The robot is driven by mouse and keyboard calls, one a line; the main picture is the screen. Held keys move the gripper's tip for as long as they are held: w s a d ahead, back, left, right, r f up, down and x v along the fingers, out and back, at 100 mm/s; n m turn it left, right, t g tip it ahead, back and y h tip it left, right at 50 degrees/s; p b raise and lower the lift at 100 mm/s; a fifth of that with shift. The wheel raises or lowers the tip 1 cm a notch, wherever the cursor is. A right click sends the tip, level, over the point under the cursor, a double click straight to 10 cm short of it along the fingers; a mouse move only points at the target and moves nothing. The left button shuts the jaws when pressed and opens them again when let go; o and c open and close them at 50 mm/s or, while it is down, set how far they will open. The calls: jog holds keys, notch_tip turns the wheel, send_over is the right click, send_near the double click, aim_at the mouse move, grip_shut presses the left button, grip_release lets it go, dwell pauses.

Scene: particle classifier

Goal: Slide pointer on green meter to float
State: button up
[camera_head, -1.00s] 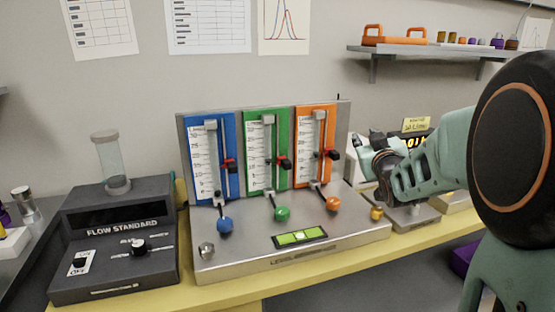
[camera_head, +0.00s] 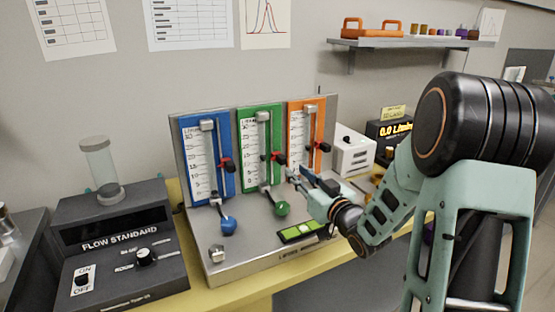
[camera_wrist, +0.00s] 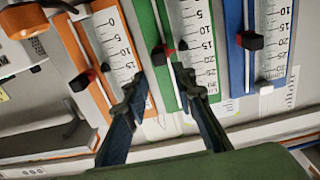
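The green meter (camera_head: 246,133) stands in the middle of the three-meter panel, with a clear vertical tube and a scale. Its pointer has a red arm and black knob (camera_head: 279,158), around mid-height. My gripper (camera_head: 305,177) is in front of the panel, right of and slightly below this knob. In the wrist view my gripper (camera_wrist: 160,80) is open and empty, with the knob just beyond the gap between its fingertips.
The blue meter (camera_head: 188,160) is to the left and the orange meter (camera_head: 296,125) close on the right, each with a protruding black knob. Blue (camera_head: 229,227) and green (camera_head: 281,208) valve knobs stick out below. The flow standard box (camera_head: 115,240) stands at left.

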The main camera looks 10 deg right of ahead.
aim_at(284, 161)
jog(key=x, duration=1)
jog(key=shift+c, duration=0.5)
grip_shut()
